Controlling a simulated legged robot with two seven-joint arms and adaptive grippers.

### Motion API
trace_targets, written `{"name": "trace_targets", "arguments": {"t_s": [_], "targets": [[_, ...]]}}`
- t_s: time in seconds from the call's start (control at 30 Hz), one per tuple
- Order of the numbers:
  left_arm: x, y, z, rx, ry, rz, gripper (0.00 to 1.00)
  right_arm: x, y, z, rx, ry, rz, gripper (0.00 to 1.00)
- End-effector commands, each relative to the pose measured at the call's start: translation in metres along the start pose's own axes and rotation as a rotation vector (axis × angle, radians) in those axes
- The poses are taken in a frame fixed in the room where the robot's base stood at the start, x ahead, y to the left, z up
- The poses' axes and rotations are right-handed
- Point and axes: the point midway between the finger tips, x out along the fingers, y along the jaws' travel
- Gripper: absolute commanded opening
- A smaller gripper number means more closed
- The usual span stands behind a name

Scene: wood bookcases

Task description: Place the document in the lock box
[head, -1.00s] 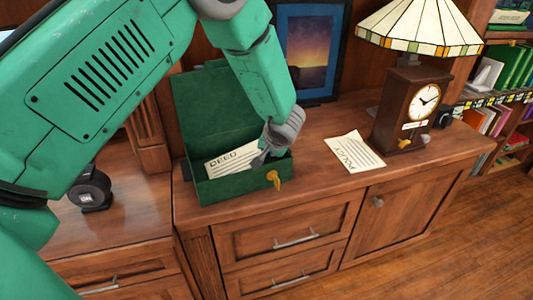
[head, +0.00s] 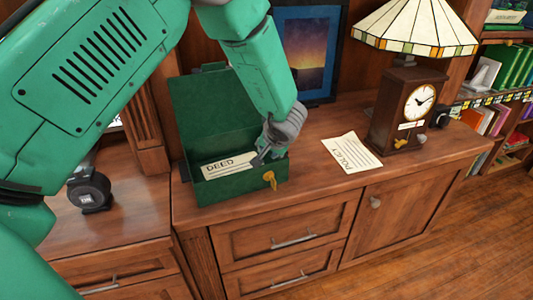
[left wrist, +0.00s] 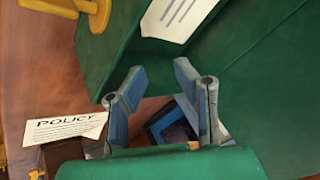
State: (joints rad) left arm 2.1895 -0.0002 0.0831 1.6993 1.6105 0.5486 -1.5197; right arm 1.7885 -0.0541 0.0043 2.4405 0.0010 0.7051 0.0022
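The green lock box (head: 232,190) stands on the wooden cabinet top with its lid (head: 210,105) raised at the back and a gold key at its front. A white document marked DEED (head: 226,166) lies inside the box, towards its left; part of it also shows at the top of the left wrist view (left wrist: 180,14). My left gripper (head: 262,156) is at the right end of the box, beside the deed. In the left wrist view its fingers (left wrist: 159,76) are apart, with nothing seen held between them. My right gripper is out of view.
A POLICY paper (head: 351,152) lies on the cabinet top right of the box. A clock (head: 405,112), a lamp (head: 420,28) and a framed picture (head: 305,50) stand behind. A black round object (head: 90,190) sits on the lower surface at left.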

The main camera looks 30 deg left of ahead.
Motion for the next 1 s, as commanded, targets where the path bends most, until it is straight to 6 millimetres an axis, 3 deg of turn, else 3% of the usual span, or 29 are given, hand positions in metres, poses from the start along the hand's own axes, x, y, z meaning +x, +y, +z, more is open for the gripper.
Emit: {"name": "trace_targets", "arguments": {"t_s": [0.03, 0.2, 0.43, 0.63, 1.0], "targets": [[-0.015, -0.003, -0.002, -0.001, 0.002, 0.003, 0.26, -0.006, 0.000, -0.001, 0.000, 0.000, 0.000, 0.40], [-0.051, -0.005, -0.002, -0.004, 0.000, 0.005, 0.26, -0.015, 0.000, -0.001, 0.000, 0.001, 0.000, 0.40], [-0.087, -0.002, -0.001, -0.002, -0.001, 0.002, 0.26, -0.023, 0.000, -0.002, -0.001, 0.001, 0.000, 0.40], [-0.096, 0.000, -0.001, -0.001, 0.000, -0.001, 0.26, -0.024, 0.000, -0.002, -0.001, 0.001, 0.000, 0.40], [-0.094, -0.002, 0.000, -0.002, -0.002, 0.002, 0.26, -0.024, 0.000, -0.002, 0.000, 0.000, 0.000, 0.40]]}}
